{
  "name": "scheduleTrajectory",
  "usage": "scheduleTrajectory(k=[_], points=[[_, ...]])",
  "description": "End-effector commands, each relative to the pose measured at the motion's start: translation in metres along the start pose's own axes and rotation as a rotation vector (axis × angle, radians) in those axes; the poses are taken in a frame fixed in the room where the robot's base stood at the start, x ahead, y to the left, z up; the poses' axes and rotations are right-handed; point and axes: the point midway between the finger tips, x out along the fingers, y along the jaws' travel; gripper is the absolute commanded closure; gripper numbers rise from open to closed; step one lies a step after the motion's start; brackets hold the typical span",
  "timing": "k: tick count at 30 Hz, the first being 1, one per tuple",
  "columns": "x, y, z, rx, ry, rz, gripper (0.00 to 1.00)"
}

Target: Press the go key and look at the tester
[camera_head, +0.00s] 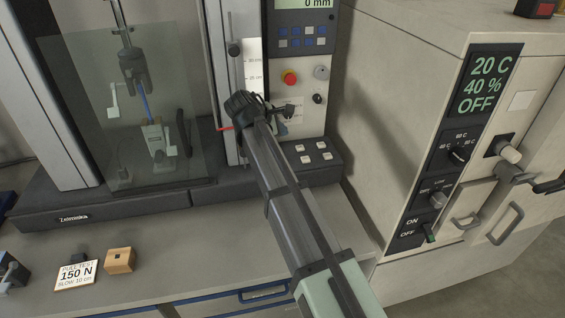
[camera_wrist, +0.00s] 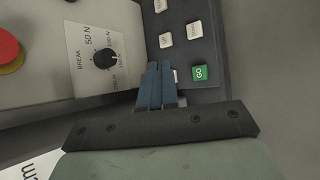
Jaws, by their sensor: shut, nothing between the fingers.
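The tester (camera_head: 110,195) stands on the bench at the left and middle of the head view. Its screen (camera_head: 303,4) reads 0 mm. In the wrist view the green go key (camera_wrist: 200,73) is on the dark key panel, to the right of my gripper (camera_wrist: 158,66). My gripper's blue-grey fingers are shut together and empty. They point at the panel and partly cover a pale key beside the go key. I cannot tell whether the tips touch the panel.
A red stop button (camera_head: 289,78) and a black dial (camera_wrist: 106,59) marked BREAK are near my gripper. Other pale keys (camera_head: 305,160) share the panel. A cabinet (camera_head: 400,60) stands at right.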

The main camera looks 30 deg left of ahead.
Motion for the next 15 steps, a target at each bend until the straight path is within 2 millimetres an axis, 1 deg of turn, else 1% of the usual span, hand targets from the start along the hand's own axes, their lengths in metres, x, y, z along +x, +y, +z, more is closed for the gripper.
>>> scheduleTrajectory(k=[8, 15], points=[[0.005, -0.004, -0.003, 0.000, 0.000, -0.001, 1.00], [0.022, -0.017, -0.016, 0.000, 0.000, -0.003, 1.00]])
